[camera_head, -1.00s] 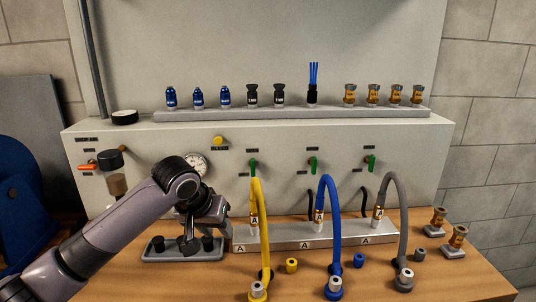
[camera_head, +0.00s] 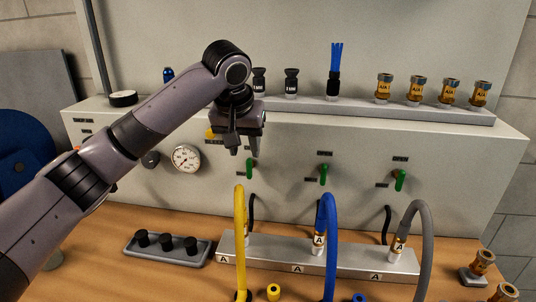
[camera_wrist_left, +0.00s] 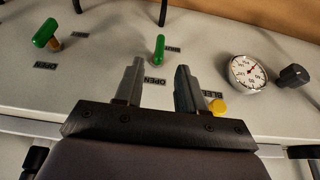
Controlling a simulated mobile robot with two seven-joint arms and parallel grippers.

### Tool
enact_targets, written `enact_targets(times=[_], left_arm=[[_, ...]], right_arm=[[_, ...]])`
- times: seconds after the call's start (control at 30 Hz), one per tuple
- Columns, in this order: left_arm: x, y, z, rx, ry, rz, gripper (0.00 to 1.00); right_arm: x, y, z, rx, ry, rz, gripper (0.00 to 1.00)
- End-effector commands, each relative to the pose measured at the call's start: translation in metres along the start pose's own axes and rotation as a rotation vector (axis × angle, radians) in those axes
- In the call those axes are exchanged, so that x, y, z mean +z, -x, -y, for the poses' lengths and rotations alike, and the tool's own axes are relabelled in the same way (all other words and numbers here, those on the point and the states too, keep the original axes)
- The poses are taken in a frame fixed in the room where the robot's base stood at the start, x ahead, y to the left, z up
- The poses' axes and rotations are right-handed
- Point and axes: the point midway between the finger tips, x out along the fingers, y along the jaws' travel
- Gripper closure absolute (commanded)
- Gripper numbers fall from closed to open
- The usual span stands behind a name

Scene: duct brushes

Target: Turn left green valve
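The left green valve (camera_head: 251,167) is a small green lever on the front of the grey panel, its handle roughly upright. My left gripper (camera_head: 243,152) is just above it in the head view, fingers pointing down, open and empty. In the left wrist view the valve (camera_wrist_left: 158,50) shows beyond and between the two fingertips (camera_wrist_left: 158,70), apart from them. The middle green valve (camera_head: 325,174) and right green valve (camera_head: 400,180) stand to its right. My right gripper is not in view.
A pressure gauge (camera_head: 186,159) and a yellow button (camera_wrist_left: 217,107) are near the gripper. Yellow (camera_head: 240,235), blue (camera_head: 328,230) and grey (camera_head: 418,235) hoses arch up below the valves. A shelf (camera_head: 430,112) above holds several fittings, some hidden by my arm.

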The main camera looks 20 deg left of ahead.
Motion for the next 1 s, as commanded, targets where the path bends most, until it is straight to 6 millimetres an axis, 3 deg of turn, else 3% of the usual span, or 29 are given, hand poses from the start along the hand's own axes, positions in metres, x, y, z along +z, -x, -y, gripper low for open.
enact_targets(times=[0.2, 0.7, 1.0], left_arm=[[-0.002, 0.003, 0.005, -0.013, 0.013, 0.005, 0.61], [-0.002, -0.06, 0.005, -0.012, 0.012, 0.005, 0.61], [-0.002, -0.065, 0.005, -0.011, 0.012, 0.003, 0.61]], right_arm=[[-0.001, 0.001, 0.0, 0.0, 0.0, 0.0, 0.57], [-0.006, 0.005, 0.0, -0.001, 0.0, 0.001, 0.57], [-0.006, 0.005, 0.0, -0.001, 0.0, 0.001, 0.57]])
